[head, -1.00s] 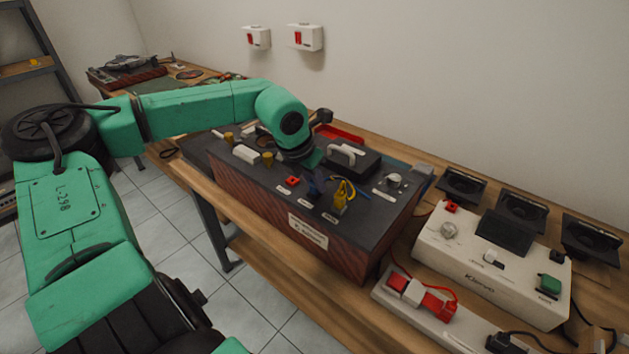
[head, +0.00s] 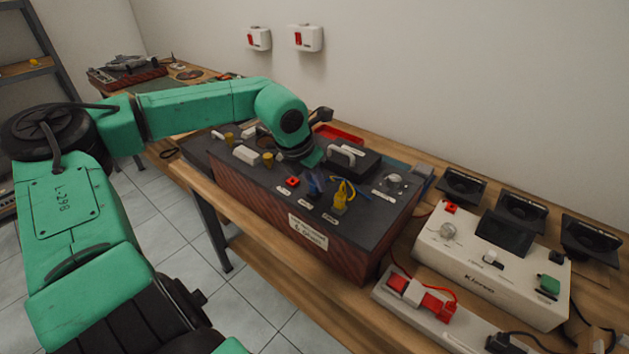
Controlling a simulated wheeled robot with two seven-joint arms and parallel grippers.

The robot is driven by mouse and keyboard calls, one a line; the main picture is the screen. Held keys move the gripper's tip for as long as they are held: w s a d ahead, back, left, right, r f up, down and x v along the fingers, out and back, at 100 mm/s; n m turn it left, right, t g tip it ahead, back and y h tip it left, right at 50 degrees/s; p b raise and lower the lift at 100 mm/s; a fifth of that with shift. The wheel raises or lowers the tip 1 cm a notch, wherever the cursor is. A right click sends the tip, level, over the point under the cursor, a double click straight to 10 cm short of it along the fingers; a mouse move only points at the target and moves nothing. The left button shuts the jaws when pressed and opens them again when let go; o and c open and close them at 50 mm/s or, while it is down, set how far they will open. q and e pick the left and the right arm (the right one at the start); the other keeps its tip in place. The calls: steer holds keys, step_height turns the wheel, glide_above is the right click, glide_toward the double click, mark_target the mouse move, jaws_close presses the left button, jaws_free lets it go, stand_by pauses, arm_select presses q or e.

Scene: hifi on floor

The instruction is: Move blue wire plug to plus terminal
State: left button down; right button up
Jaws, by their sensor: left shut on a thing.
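The dark-topped box (head: 262,191) with wood sides stands on the workbench. The blue wire plug (head: 314,188) is upright on its top, between a small red terminal piece (head: 293,181) and a yellow plug (head: 340,203). My left gripper (head: 312,177) reaches down from above and is shut on the blue plug's upper part. The fingers are small, dark and partly hidden by my wrist. Small white labels (head: 306,205) line the front of the terminals; their text is too small to read, so I cannot tell which is plus. My right gripper is out of view.
A black block with a pale handle (head: 343,154), a knob (head: 394,179) and yellow and blue wires crowd the box top. A white device (head: 485,266), a power strip (head: 412,293) and black speakers (head: 521,208) stand to the right.

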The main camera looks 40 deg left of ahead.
arm_select(q)
steer(key=shift+r, duration=0.4)
steer(key=shift+r+p, duration=0.9)
steer(key=shift+r, duration=0.75)
